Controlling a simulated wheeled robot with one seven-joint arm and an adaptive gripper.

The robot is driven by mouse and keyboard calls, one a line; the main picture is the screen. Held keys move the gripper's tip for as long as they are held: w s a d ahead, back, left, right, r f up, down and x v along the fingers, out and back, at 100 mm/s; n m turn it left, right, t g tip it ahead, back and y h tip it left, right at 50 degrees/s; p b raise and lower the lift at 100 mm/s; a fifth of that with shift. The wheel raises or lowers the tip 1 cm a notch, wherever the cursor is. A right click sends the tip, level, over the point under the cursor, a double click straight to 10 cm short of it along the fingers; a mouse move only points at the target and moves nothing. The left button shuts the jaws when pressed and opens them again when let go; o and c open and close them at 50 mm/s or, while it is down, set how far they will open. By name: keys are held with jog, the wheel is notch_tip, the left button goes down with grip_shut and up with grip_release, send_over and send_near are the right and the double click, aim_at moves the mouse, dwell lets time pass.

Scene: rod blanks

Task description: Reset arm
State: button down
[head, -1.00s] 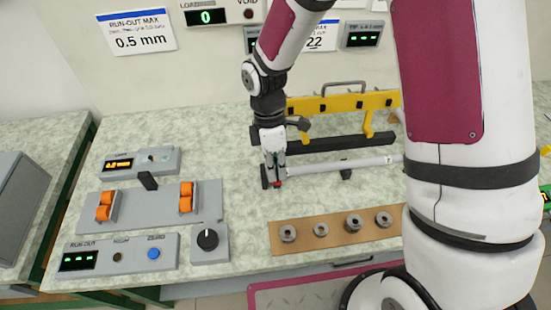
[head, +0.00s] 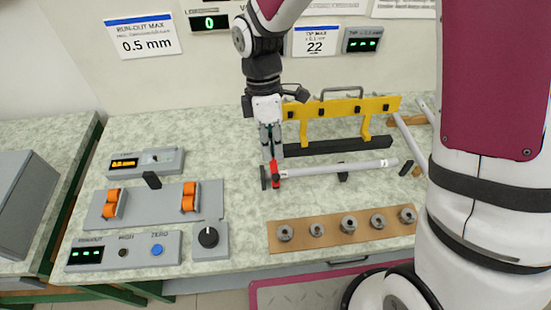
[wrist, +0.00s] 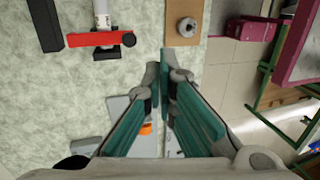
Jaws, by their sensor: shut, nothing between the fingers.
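My gripper (head: 271,153) hangs above the bench, pointing down just behind the left end of the light grey rod (head: 338,168). In the wrist view my gripper (wrist: 164,72) has its teal-padded fingers closed together at the tips, with nothing between them. The rod lies level on low black supports, with a red clamp (head: 275,174) at its left end. The red clamp also shows in the wrist view (wrist: 92,39), apart from the fingers.
A yellow rack (head: 345,108) stands behind the rod. A brown board (head: 300,242) with several metal collars lies in front. Grey panels with orange clips (head: 189,197) and a black knob (head: 208,237) are at left. Wall displays hang behind.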

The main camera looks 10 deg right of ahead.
jog(key=s+d+r+m+t, duration=0.2)
jog(key=d+r+m, duration=0.2)
jog(key=r, duration=0.4)
jog(key=s+d+r+m+t, duration=0.2)
jog(key=d+r+m, duration=0.3)
jog(key=r, duration=0.3)
jog(key=s+d+r+m+t, duration=0.4)
jog(key=s+d+r+m, duration=0.1)
jog(key=s+m, duration=0.4)
jog(key=shift+d+r+t+y, duration=0.3)
jog(key=shift+d+y, duration=0.1)
jog(key=shift+d, duration=0.15)
